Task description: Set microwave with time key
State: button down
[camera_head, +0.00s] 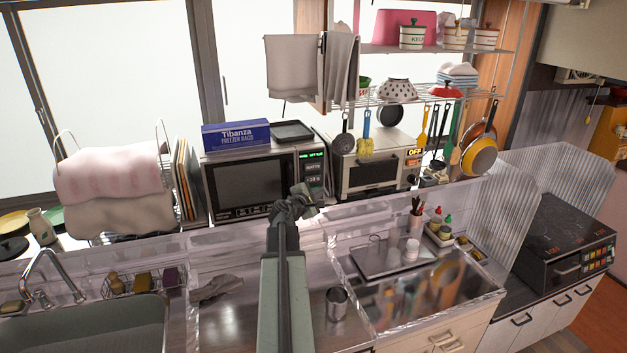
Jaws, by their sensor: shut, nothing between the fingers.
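The microwave (243,187) stands on the back counter, with a dark door window and a control panel (313,172) on its right side. The panel has a small green-lit display at its top and keys below, too small to read. My gripper (307,190) is shut and empty at the panel's lower left. It overlaps the lower part of the panel in the picture, and I cannot tell whether it touches it. My wrist and arm rise from the bottom centre. Some lower keys are hidden behind the gripper.
A blue freezer-bag box (236,135) and a dark tray (292,131) lie on the microwave. A toaster oven (372,172) stands to its right. A dish rack (110,185) is at the left. A metal cup (337,303) stands on the front counter beside my arm.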

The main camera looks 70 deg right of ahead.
dwell(0.4)
jog(key=w+a+f+m+t+y+b, duration=0.15)
jog(key=w+a+f, duration=0.25)
jog(key=w+a, duration=0.45)
jog(key=w+a+f+m+t+y, duration=0.15)
jog(key=w+a+f, duration=0.25)
jog(key=w+a, duration=0.4)
jog(key=w+a+f+m+y, duration=0.15)
jog(key=w+a+f, duration=0.35)
jog(key=a, duration=0.5)
jog(key=w+a+f+m+y, duration=0.1)
jog(key=w+a+f+y, duration=0.2)
jog(key=w+a, duration=0.45)
jog(key=a+f+y+b, duration=0.1)
jog(key=a+f+y, duration=0.1)
jog(key=a, duration=1.2)
jog(key=s+a+f+g+y, duration=0.1)
jog(key=a+f+y, duration=0.1)
jog(key=a, duration=1.2)
jog(key=s+a+f+y+b, duration=0.1)
jog(key=a+y, duration=0.3)
jog(key=a, duration=1)
jog(key=shift+a+f+g+b, duration=0.3)
jog(key=shift+a+f, duration=0.1)
jog(key=shift+f, duration=0.35)
